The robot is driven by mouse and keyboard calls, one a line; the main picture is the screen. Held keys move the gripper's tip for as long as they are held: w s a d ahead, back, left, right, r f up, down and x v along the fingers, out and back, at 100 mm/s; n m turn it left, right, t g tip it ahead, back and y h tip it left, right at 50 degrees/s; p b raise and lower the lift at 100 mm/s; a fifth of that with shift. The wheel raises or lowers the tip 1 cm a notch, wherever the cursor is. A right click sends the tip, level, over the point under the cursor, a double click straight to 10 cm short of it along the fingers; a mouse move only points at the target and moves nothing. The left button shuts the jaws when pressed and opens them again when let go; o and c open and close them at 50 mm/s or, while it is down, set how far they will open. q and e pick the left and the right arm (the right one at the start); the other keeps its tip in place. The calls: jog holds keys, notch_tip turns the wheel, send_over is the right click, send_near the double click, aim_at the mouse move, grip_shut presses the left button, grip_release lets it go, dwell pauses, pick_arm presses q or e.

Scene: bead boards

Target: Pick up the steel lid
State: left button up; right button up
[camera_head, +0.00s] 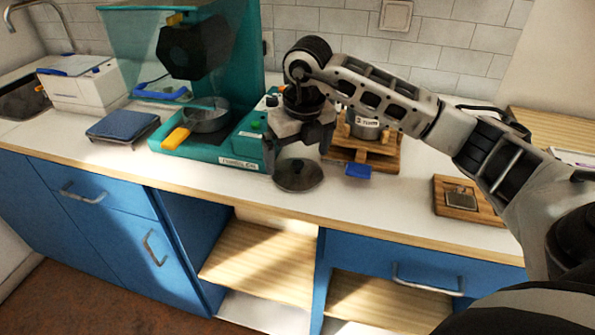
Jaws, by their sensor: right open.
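The steel lid (298,177) is a dark grey round disc with a small raised knob in its middle. It lies on the white counter near the front edge, in front of the teal machine and a wooden stand. My right gripper (299,150) points down just above the lid, its fingers spread to either side and empty. I cannot tell whether a fingertip touches the lid. My left gripper is not in view.
The teal machine (247,62) holds a pan (207,116) with a yellow handle. Right of the lid, a wooden stand (385,160) carries a steel pot (366,129). A small wooden board (447,207) lies farther right. The counter's front edge is close to the lid.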

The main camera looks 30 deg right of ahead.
aim_at(299, 164)
jog(key=shift+f, duration=1.45)
jog(key=shift+s+f, duration=0.1)
grip_shut()
